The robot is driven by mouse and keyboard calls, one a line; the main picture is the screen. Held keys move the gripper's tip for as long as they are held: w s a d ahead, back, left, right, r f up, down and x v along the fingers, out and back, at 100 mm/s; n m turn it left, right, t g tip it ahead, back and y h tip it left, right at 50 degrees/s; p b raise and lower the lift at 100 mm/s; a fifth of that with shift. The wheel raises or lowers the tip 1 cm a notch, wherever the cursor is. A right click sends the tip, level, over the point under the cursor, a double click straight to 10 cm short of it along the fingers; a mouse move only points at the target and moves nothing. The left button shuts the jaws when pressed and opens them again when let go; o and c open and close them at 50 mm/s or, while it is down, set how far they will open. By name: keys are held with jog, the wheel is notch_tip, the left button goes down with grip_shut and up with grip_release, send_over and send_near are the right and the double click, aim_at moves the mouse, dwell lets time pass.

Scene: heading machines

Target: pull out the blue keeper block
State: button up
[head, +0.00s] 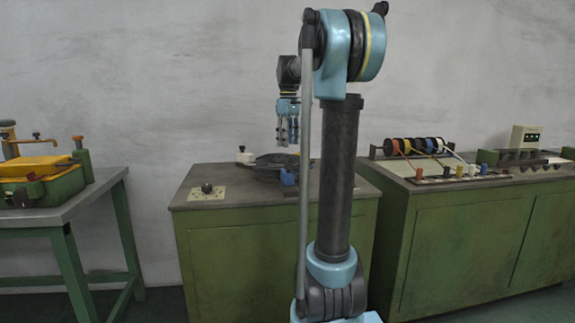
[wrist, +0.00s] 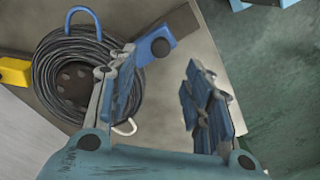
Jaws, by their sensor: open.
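The blue keeper block (head: 288,178) sits at the front right edge of the dark coil (head: 268,168) on the middle green cabinet. In the wrist view a blue block (wrist: 155,42) with a dark round end lies beside the wire coil (wrist: 50,50), just beyond the left finger, which covers part of it. My gripper (head: 288,142) hangs pointing down above the coil, clearly higher than the block. In the wrist view my gripper (wrist: 160,80) is open, with nothing between its fingers.
A yellow block (wrist: 15,72) and a blue loop (wrist: 82,18) show by the coil. A cabinet with coloured spools (head: 415,146) is right; a table (head: 80,200) is left.

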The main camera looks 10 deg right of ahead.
aim_at(287, 173)
notch_tip(287, 173, down, 9)
jog(key=shift+f, duration=0.15)
jog(key=shift+c, duration=0.5)
